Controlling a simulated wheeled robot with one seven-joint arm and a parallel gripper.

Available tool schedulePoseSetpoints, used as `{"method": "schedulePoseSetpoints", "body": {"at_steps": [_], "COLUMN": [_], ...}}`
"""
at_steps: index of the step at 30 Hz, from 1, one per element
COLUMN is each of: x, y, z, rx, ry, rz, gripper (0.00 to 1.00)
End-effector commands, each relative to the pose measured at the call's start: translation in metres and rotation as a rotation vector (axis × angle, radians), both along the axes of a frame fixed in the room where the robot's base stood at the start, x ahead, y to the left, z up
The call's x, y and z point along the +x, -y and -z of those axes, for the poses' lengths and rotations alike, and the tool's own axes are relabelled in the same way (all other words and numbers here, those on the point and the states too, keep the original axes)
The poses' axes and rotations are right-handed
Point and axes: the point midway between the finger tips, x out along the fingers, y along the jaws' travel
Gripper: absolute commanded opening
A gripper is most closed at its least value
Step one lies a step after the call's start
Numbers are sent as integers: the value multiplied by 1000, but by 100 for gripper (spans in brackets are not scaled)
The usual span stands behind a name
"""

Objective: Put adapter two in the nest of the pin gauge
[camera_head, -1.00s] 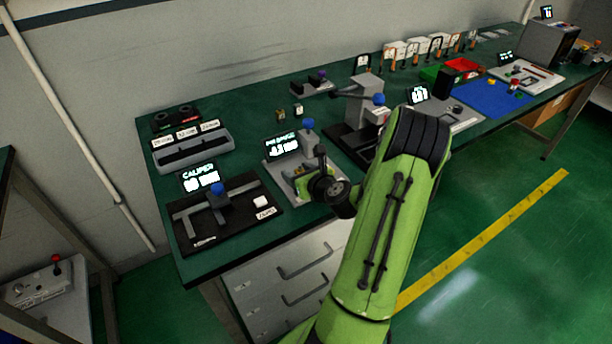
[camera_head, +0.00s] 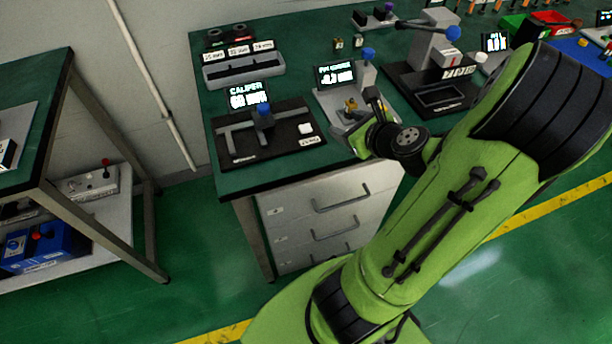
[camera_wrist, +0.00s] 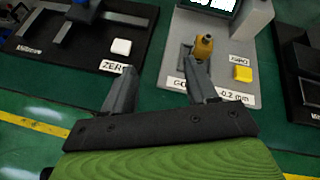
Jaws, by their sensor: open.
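The pin gauge (camera_head: 350,88) stands on the green bench, with a lit display, a grey base plate and a blue-knobbed post. A brass-coloured adapter (camera_wrist: 203,46) stands upright at the gauge's nest in the wrist view; whether it is fully seated, and its number, I cannot tell. My gripper (camera_wrist: 160,75) is open and empty, in front of the gauge's front edge. Its right finger overlaps the plate in the picture, just below the adapter. The left finger is over the gap between the caliper and the gauge. A yellow button (camera_wrist: 243,74) is on the plate's right.
The caliper (camera_head: 262,132) on its black base is left of the gauge. A lever press (camera_head: 432,60) on a black base is to the right. Two small blocks (camera_head: 348,42) stand behind the gauge. A labelled grey rack (camera_head: 243,72) is at the back left.

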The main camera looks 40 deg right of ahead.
Motion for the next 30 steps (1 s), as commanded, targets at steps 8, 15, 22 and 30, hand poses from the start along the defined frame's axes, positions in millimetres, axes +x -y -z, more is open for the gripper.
{"method": "schedulePoseSetpoints", "body": {"at_steps": [8,15,22,30], "x": [7,-58,-115,-120], "y": [-141,-219,-237,-238], "z": [-6,-57,-84,-85], "rx": [-847,-1634,-2025,-2053], "ry": [-397,-451,-292,-273], "rz": [-982,-1752,-2109,-2144], "gripper": [57,57,57,57]}}
